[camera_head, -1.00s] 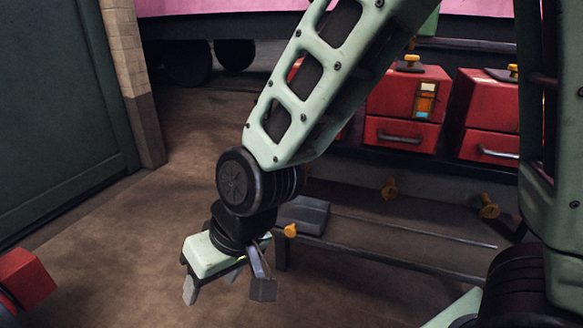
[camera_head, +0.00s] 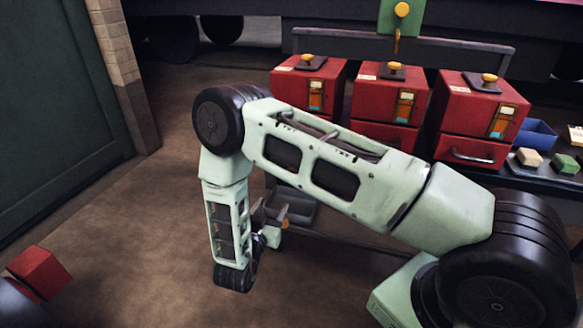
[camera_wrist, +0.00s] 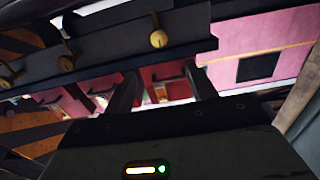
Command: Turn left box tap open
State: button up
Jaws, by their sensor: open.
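The left red box (camera_head: 295,84) stands at the left of three red boxes on a bench. It has a yellow knob (camera_head: 307,58) on top. Another yellow knob (camera_head: 285,222) shows low below it, close to my gripper (camera_head: 268,212). My gripper is partly hidden behind my arm. In the wrist view my gripper (camera_wrist: 165,85) is open, its two dark fingers apart, with red boxes and a small yellow part (camera_wrist: 160,93) seen beyond the gap. A yellow knob (camera_wrist: 158,38) on a grey bar shows above the fingers. I cannot tell whether anything is touched.
The middle red box (camera_head: 388,98) and right red box (camera_head: 480,115) stand alongside. A green panel (camera_head: 401,18) with a yellow knob rises behind. A blue bin (camera_head: 535,135) and small blocks lie at right. A red object (camera_head: 40,270) is at lower left. Open floor lies left.

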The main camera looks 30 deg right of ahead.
jog(key=b+x, duration=0.2)
jog(key=x, duration=1.5)
jog(key=shift+d+r, duration=0.15)
jog(key=shift+d, duration=0.1)
jog(key=shift+c, duration=0.4)
jog(key=c, duration=0.8)
